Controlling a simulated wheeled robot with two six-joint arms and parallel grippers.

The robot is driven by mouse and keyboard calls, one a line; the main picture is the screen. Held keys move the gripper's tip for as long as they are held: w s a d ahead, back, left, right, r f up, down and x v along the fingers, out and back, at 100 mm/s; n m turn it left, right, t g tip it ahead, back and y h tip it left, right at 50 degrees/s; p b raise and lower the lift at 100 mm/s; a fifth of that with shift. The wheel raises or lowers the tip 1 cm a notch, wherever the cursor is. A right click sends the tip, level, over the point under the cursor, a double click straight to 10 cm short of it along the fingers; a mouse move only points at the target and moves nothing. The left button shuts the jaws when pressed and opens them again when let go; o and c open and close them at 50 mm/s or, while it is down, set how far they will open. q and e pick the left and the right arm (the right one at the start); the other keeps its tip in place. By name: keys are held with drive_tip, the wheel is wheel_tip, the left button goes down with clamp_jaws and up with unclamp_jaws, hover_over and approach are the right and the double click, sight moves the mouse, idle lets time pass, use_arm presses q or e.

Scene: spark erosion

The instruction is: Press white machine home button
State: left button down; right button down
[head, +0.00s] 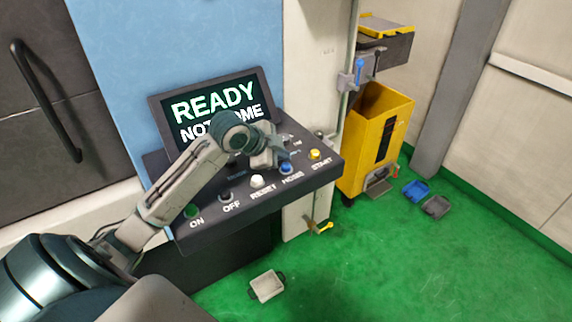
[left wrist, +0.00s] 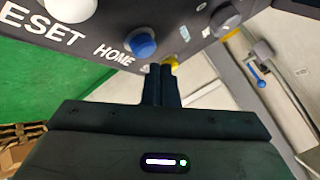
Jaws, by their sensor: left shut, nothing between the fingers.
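The console (head: 235,225) has a row of labelled buttons on its sloping top. The HOME button (head: 286,169) is blue, between the white RESET button (head: 257,181) and the yellow START button (head: 315,154). The screen (head: 215,105) reads "READY" and, partly hidden by my arm, "NOT HOME". My left gripper (head: 283,153) is shut and empty over the panel, close to the HOME button. In the left wrist view, its fingertips (left wrist: 160,70) appear beside the blue HOME button (left wrist: 141,43), near the yellow START button (left wrist: 172,63). I cannot tell whether they touch anything.
A green ON button (head: 192,211) and a dark OFF button (head: 225,196) are at the panel's left. A yellow cart (head: 365,150) stands to the right.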

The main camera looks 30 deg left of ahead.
sight(282, 166)
use_arm(q)
drive_tip(key=shift+f, duration=0.1)
idle(0.4)
drive_tip(key=shift+f, duration=0.35)
drive_tip(key=shift+f, duration=0.4)
idle(0.5)
idle(0.3)
drive_tip(key=shift+r+p, duration=0.8)
drive_tip(key=shift+r, duration=0.1)
wheel_tip(282, 166, up, 5)
drive_tip(key=p, duration=0.5)
